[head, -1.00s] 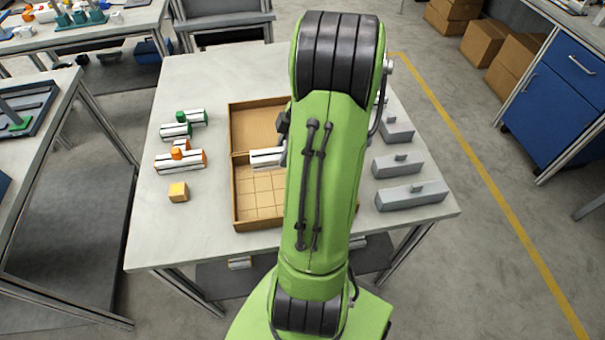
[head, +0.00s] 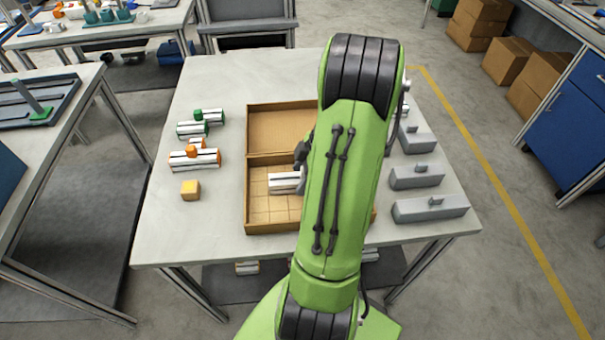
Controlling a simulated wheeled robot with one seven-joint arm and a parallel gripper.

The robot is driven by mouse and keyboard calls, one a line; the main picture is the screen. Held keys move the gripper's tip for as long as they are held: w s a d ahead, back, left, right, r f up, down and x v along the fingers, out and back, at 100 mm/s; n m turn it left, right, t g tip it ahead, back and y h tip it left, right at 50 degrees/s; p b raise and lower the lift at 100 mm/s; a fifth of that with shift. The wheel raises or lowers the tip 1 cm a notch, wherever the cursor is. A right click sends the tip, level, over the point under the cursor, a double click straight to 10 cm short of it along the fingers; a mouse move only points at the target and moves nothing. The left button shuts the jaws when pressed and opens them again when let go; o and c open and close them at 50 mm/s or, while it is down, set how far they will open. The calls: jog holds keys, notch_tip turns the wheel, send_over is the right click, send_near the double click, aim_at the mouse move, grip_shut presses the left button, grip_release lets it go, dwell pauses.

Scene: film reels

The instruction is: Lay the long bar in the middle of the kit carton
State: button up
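The kit carton (head: 249,200) is an open brown box in the middle of the table, with a divider and a gridded near compartment. A white bar with dark grooves, which I take as the long bar (head: 284,182), shows over the gridded compartment. Its right part is hidden behind my green arm, so its length and whether it touches the carton floor cannot be told. My gripper (head: 303,157) shows only as a dark part at the arm's left edge. Its fingers are hidden, but the bar moves with it, so it appears shut on the bar.
Orange-ended (head: 207,160) and green-ended (head: 188,131) white bars lie left of the carton, with a yellow block (head: 190,190) nearer. Several grey blocks (head: 430,208) stand on the right. The far compartment (head: 279,128) looks empty where visible. Bare table surrounds the carton's left side.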

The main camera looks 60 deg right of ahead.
jog(key=p+v, duration=0.4)
jog(key=v, duration=0.8)
jog(key=w+a+r+m+h, duration=0.1)
jog(key=w+a+r+m, duration=0.2)
jog(key=a, duration=0.5)
jog(key=w+a+r+h, duration=0.1)
jog(key=w+a+r, duration=0.4)
jog(key=a, duration=0.4)
jog(key=s+a+r+m+t, duration=0.2)
jog(key=s+a+m, duration=0.3)
jog(key=s+a, duration=0.4)
jog(key=a+r, duration=0.1)
jog(key=a, duration=0.2)
jog(key=shift+s+a+h, duration=0.3)
jog(key=shift+s+h, duration=0.1)
jog(key=shift+r, duration=0.2)
